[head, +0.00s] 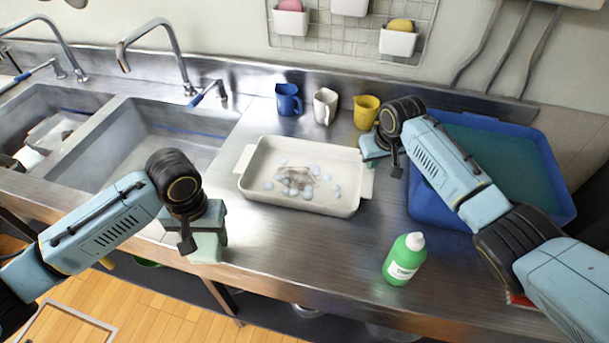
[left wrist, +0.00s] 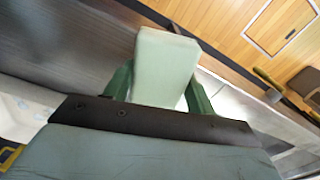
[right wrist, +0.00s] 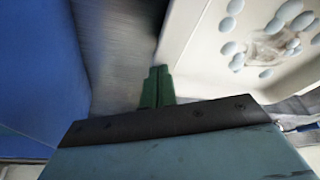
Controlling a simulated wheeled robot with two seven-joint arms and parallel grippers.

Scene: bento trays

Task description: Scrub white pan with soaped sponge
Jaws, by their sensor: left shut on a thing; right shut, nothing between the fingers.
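The white pan (head: 258,196) lies on the steel counter, with pale bubbles and a brownish smudge (head: 300,177) on its floor. It also shows in the right wrist view (right wrist: 200,70). My left gripper (head: 212,225) is shut on a pale green sponge (head: 206,246), left of the pan near the counter's front edge. The sponge fills the space between the fingers in the left wrist view (left wrist: 163,65). My right gripper (head: 372,150) is shut and empty at the pan's right end; its fingertips (right wrist: 157,80) are together beside the pan's rim.
A green soap bottle (head: 404,260) stands at the front right. A blue basin (head: 425,205) is under my right arm. Blue (head: 288,100), white (head: 325,106) and yellow (head: 366,112) mugs stand behind the pan. Sinks (head: 150,140) are at left. The counter before the pan is clear.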

